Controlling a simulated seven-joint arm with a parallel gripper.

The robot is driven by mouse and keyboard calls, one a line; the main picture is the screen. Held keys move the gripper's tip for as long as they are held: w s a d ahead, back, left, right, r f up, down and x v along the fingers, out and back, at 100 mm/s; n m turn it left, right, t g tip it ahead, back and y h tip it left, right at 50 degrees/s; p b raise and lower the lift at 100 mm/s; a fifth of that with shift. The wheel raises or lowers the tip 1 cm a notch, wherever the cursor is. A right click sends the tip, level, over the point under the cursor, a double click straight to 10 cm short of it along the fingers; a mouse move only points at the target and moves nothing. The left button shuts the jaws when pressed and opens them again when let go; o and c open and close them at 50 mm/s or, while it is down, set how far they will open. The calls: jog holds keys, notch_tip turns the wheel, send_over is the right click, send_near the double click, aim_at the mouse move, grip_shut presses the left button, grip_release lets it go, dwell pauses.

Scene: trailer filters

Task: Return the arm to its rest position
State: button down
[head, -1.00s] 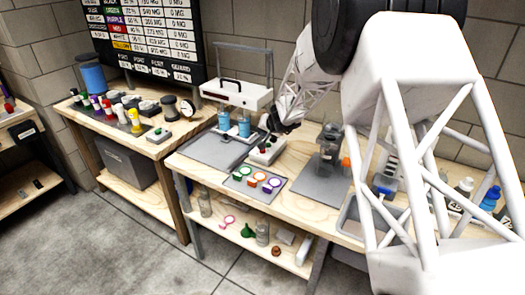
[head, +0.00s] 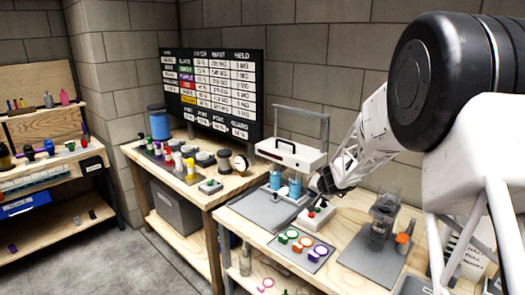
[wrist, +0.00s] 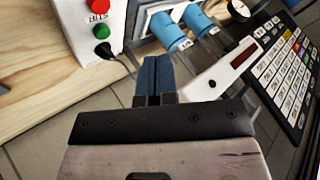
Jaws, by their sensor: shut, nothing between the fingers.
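My gripper (wrist: 154,78) is shut and empty in the wrist view, its two dark blue fingers side by side. It is above the workbench, close to a white control box (wrist: 97,28) with a red and a green button. In the head view my gripper (head: 318,188) is at the end of the white arm, near the same control box (head: 315,217) and to the right of two blue cylinders (head: 294,187). Its fingers are too small to make out there.
A white device with a handle (head: 290,158) stands over the cylinders. A grey mat with several coloured rings (head: 303,249) lies in front. A clear grinder-like vessel (head: 383,220) and an orange-capped bottle (head: 403,239) stand right. A price board (head: 215,90) stands behind the left bench.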

jog(key=s+a+r+n+g, duration=0.1)
jog(key=s+a+r, duration=0.3)
jog(key=s, duration=0.5)
jog(key=s+a+r+n+g, duration=0.1)
jog(key=s+r, duration=0.5)
jog(key=s, duration=0.2)
jog(key=s+a+r+n+g, duration=0.1)
jog(key=s+a+r, duration=0.2)
jog(key=s+r, duration=0.45)
jog(key=s+d+g+h, duration=0.1)
jog(key=s+h, duration=0.1)
jog(key=s, duration=1.3)
jog(key=s+d+f+n+g+h, duration=0.1)
jog(key=s, duration=1.4)
jog(key=shift+d+f+g+h, duration=0.15)
jog(key=shift+f+g+h, duration=0.15)
jog(key=shift+h, duration=0.1)
